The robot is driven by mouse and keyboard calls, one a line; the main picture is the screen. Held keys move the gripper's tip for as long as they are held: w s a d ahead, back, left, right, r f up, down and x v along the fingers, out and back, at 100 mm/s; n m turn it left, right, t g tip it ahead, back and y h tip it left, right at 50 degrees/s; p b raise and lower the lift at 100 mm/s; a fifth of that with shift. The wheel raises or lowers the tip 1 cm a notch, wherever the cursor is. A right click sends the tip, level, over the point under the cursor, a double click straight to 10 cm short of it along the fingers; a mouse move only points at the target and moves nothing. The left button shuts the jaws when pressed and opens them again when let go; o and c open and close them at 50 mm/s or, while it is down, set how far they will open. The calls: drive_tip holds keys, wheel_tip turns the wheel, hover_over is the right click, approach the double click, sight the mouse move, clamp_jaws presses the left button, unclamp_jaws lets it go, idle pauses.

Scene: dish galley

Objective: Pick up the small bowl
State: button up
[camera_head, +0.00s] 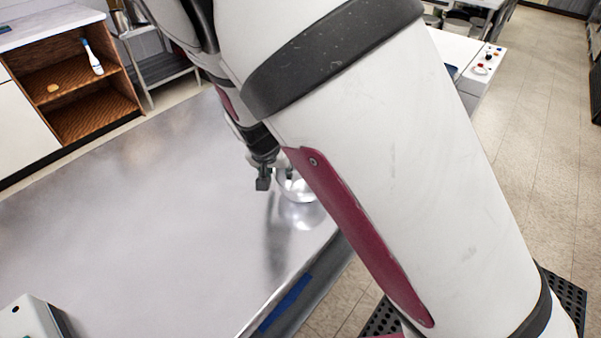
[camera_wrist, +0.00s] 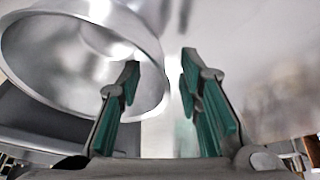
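The small bowl (camera_head: 298,190) is shiny metal and sits on the steel counter near its right edge, partly hidden by my arm. In the wrist view the bowl (camera_wrist: 62,62) fills the upper left, its round opening facing the camera. My gripper (camera_head: 275,178) is at the bowl's left side. In the wrist view my gripper (camera_wrist: 160,68) is open, with green pads apart. The left finger overlaps the bowl's opening and the right finger is outside it. The bowl's near rim shows between them; I cannot tell whether either finger touches it.
The steel counter (camera_head: 130,210) is mostly bare to the left. A grey-white device (camera_head: 32,318) stands at the lower left. A wooden shelf unit (camera_head: 75,85) holds a bottle (camera_head: 92,57) and a small yellow item. The tiled floor (camera_head: 530,130) is open at right.

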drive_tip(key=shift+f, duration=0.1)
clamp_jaws()
idle(0.5)
